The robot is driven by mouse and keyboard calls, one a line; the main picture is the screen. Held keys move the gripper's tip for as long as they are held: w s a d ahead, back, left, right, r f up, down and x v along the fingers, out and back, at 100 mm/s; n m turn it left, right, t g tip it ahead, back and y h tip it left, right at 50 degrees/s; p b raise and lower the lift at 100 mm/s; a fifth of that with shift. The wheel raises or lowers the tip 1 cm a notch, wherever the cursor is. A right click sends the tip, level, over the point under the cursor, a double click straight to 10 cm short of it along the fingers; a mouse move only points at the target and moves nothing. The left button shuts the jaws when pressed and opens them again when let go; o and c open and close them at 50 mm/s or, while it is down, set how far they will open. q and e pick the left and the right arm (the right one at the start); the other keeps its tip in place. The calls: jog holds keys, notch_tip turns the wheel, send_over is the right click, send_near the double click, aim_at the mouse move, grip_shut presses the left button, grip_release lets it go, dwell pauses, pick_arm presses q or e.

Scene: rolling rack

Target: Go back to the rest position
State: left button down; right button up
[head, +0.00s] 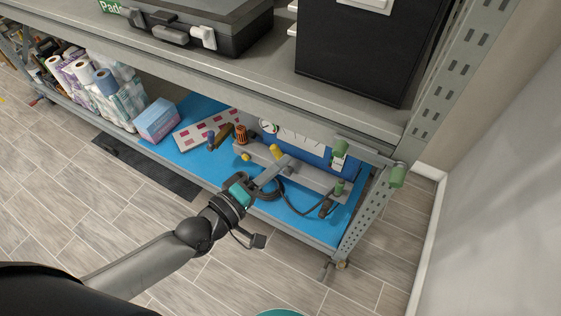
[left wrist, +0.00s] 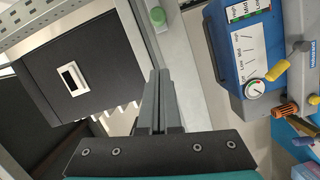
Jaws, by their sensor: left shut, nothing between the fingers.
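My left gripper (head: 281,163) reaches into the lower shelf of the rolling rack (head: 250,102) in the head view. Its fingers point up and to the right, over a grey device with hoses and a blue panel (head: 318,158). In the left wrist view the two grey fingers of my left gripper (left wrist: 160,76) lie together with nothing between them. The blue panel (left wrist: 221,62) stands to their right there, with a dial and a yellow knob (left wrist: 278,70). My right gripper does not show.
A black drawer box (head: 350,50) and a dark case (head: 240,30) stand on the upper shelf. A tissue box (head: 157,120) and paper rolls (head: 105,82) sit on the lower shelf's left. A wall (head: 500,200) rises at right. The floor in front is mostly clear.

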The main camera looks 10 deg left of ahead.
pick_arm(q)
jog(key=s+a+f+m+g+y+b, duration=0.1)
jog(key=s+a+f+m+g+y, duration=0.15)
jog(key=f, duration=0.65)
jog(key=s+a+f+m+g+y, duration=0.1)
jog(key=s+a+f, duration=0.15)
jog(key=f, duration=0.65)
jog(key=s+a+f+m+g+y+b, duration=0.15)
jog(key=a+f, duration=0.25)
jog(key=f, duration=0.5)
jog(key=s+f+m+g+y, duration=0.1)
jog(key=s+f+m+g, duration=0.1)
jog(key=s+f, duration=0.3)
jog(key=s+f+m+g+y, duration=0.1)
jog(key=s+f+g, duration=0.3)
jog(key=s, duration=0.9)
jog(key=s+f+m+g+y, duration=0.1)
jog(key=s+f+m+g, duration=0.2)
jog(key=s+f, duration=0.4)
jog(key=s, duration=0.2)
jog(key=shift+s+a+f+m, duration=0.15)
jog(key=shift+s+a+m, duration=0.15)
jog(key=shift+a, duration=0.05)
